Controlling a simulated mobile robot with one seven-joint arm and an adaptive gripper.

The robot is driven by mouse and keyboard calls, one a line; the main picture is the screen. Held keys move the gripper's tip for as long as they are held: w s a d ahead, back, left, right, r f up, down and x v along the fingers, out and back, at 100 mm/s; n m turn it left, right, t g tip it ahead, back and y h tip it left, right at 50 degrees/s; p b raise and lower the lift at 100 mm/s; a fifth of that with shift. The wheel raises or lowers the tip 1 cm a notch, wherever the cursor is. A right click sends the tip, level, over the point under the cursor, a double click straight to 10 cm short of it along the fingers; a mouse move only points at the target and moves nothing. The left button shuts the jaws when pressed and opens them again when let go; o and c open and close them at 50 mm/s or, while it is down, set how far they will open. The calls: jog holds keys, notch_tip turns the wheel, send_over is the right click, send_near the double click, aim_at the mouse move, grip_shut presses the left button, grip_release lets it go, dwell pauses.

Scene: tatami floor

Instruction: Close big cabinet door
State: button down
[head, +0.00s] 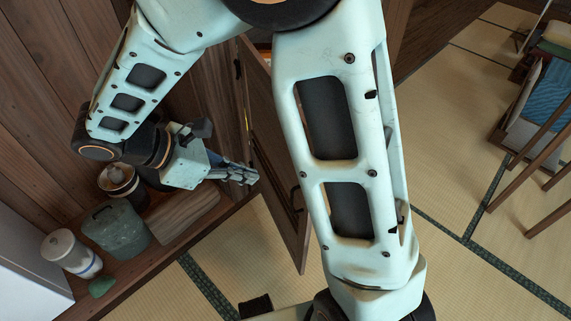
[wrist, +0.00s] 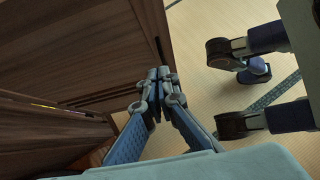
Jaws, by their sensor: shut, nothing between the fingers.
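The big cabinet door (head: 272,135) is brown wood and stands open, swung out from the cabinet (head: 165,240). A dark handle (head: 294,197) shows on it in the head view. My gripper (head: 250,177) is shut and empty, just left of the door, over the cabinet's front edge. In the wrist view, my shut gripper (wrist: 160,77) points at the lower edge of a brown wooden panel (wrist: 85,45), likely the door. I cannot tell whether the fingertips touch it. My arm hides part of the door and the space right of it.
Tatami floor (head: 470,150) between is clear.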

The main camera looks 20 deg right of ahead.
jog(key=shift+w+d+r+b+x, duration=0.1)
jog(key=shift+d+r+b+x, duration=0.4)
jog(key=shift+x, duration=1.65)
jog(key=shift+w+d+r+b+x, duration=0.2)
jog(key=shift+b+x, duration=0.65)
jog(key=shift+x, duration=1.3)
jog(key=shift+w+d+r+b+x, duration=0.1)
jog(key=shift+d+r+b+x, duration=0.4)
jog(key=shift+x, duration=1.65)
jog(key=shift+a+f, duration=0.1)
jog(key=shift+f, duration=0.05)
